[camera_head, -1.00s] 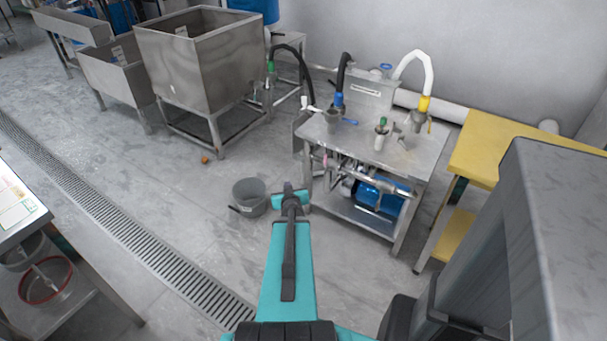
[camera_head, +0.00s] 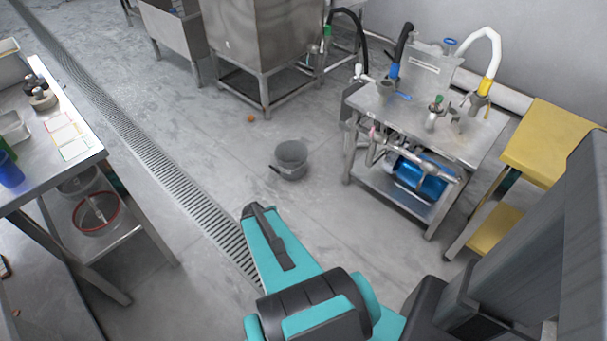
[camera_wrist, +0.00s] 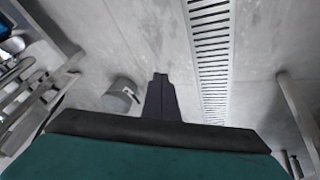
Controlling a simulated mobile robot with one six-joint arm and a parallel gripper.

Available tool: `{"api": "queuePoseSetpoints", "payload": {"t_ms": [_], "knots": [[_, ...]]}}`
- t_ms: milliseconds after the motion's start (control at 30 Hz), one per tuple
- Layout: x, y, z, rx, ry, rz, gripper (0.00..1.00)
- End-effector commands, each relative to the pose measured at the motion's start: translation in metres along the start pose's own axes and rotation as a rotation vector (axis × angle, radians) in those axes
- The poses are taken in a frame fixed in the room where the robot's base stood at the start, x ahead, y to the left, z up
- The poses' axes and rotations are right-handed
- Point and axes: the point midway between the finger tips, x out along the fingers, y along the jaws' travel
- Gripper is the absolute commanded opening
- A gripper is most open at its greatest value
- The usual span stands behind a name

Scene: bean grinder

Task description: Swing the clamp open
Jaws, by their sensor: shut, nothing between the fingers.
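I cannot make out a clamp or a bean grinder in either view. My gripper (camera_wrist: 160,78) shows in the wrist view as a dark, narrow shape with its fingers together and nothing between them. It points out over the bare grey floor, apart from any object. In the head view my teal arm reaches over the floor from the bottom, and I cannot pick out the fingertips there.
A steel bench (camera_head: 455,143) with pipes, hoses and a blue motor (camera_head: 420,178) stands at right. A grey bucket (camera_head: 291,160) sits on the floor. A steel table (camera_head: 82,160) stands at left beyond a floor drain (camera_head: 200,207). A yellow-topped table (camera_head: 548,140) is far right.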

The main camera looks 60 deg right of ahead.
Motion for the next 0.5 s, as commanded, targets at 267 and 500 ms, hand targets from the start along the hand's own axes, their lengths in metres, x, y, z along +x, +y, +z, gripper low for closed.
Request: {"api": "queuePoseSetpoints", "payload": {"t_ms": [267,500], "knots": [[-0.016,-0.077,0.075,-0.163,-0.200,-0.057,0.00],[-0.040,-0.126,0.145,-0.315,-0.376,-0.101,0.00]]}}
